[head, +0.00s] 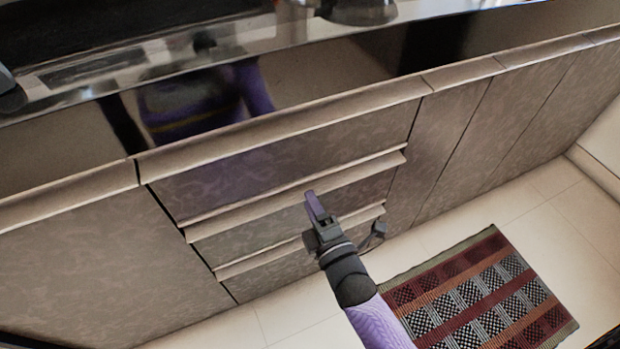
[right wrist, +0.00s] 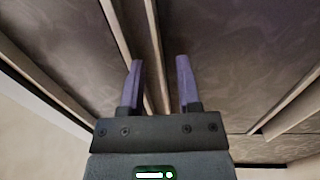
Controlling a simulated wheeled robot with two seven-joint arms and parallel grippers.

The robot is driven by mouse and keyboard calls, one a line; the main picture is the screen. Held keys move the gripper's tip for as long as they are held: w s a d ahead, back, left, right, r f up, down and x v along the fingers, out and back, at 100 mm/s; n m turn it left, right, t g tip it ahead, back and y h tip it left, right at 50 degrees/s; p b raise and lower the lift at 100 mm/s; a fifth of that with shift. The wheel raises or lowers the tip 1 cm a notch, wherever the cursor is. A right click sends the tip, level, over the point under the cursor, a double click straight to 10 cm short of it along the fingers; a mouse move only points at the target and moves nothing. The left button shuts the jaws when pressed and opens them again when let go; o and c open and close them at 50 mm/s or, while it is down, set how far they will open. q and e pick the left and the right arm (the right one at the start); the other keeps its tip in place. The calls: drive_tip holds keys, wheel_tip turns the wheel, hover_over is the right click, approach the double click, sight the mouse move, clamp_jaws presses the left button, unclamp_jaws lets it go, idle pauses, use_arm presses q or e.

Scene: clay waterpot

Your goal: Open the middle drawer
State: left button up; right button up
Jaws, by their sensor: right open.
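The cabinet has a stack of three brown patterned drawers, each with a pale projecting lip along its top edge. The middle drawer (head: 250,229) lies between the top drawer (head: 285,160) and the bottom drawer (head: 270,274). Its lip sticks out a little; I cannot tell whether it is slightly open. My right gripper (head: 314,203) is open in front of the middle drawer, its purple fingers near the lip. In the right wrist view, a pale lip runs behind the gap between the fingers (right wrist: 160,62); contact cannot be judged. My left gripper is not clearly seen.
A dark glossy counter (head: 300,75) runs above the drawers, with a metal pot base (head: 358,10) on it. Tall cabinet doors (head: 480,130) stand to the right. A red checked rug (head: 480,295) lies on the pale tiled floor (head: 560,215). A dark shape (head: 10,92) shows at the left edge.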

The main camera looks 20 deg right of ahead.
drive_tip(key=shift+w, duration=0.3)
drive_tip(key=shift+c, duration=0.3)
clamp_jaws()
idle(1.0)
